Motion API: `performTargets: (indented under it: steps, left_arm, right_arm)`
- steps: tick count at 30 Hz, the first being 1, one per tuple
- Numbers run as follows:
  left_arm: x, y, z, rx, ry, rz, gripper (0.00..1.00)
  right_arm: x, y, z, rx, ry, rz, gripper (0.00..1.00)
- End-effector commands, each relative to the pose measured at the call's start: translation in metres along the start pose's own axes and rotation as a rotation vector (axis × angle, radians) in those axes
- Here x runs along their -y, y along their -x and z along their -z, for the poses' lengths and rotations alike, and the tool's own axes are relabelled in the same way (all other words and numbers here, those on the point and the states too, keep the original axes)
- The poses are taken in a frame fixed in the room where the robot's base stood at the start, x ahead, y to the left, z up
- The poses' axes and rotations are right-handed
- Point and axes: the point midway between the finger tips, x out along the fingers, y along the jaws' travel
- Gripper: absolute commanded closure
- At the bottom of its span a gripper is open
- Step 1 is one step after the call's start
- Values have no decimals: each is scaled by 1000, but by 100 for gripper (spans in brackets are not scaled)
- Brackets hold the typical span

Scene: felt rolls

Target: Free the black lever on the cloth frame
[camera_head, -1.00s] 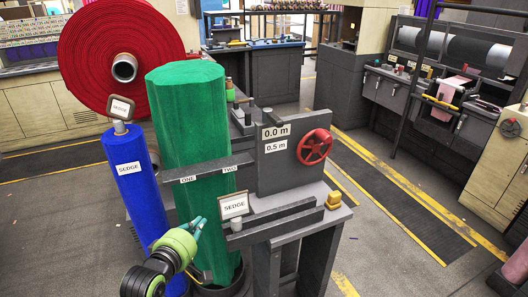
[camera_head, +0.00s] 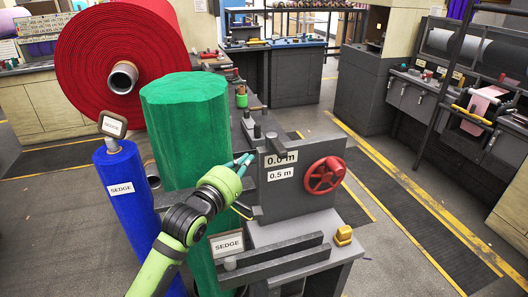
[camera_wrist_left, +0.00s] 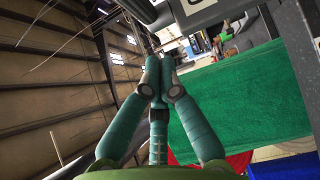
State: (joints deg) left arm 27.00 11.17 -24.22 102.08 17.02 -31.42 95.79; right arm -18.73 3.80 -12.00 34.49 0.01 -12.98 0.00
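The grey cloth frame (camera_head: 305,195) carries the signs "0.0 m" and "0.5 m" and a red handwheel (camera_head: 325,175). A small dark piece, possibly the black lever (camera_head: 275,143), stands at its top left edge; I cannot tell its state. A green felt roll (camera_head: 185,120) stands upright left of the frame, and also shows in the left wrist view (camera_wrist_left: 240,105). My left gripper (camera_head: 246,160) is in front of the roll, its teal fingertips close to the frame's left upper edge. In the left wrist view its fingertips meet with nothing visible between them. My right gripper is out of view.
A blue roll (camera_head: 135,200) labelled SEDGE stands at left, with a large red roll (camera_head: 105,45) behind. A SEDGE sign (camera_head: 227,244) and a yellow block (camera_head: 344,235) are on the frame's base. The floor to the right is open.

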Motion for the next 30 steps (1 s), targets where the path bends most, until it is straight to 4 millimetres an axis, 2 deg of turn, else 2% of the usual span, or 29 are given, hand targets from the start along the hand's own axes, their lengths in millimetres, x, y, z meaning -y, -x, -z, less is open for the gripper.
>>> performTargets:
  steps: [3, 7, 11, 21, 30]
  left_arm:
    - [-2, -20, 0, -1, -3, 1, 100]
    - [-3, -33, -17, 1, 0, 1, 100]
    - [-2, -41, -25, 0, 0, -1, 100]
    - [0, -44, -28, -1, -2, 0, 100]
    - [0, -43, -28, -9, 2, 0, 100]
  right_arm:
    - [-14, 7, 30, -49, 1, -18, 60]
    - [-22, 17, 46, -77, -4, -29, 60]
    - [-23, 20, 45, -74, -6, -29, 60]
    - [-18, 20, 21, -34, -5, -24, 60]
    - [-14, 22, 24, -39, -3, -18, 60]
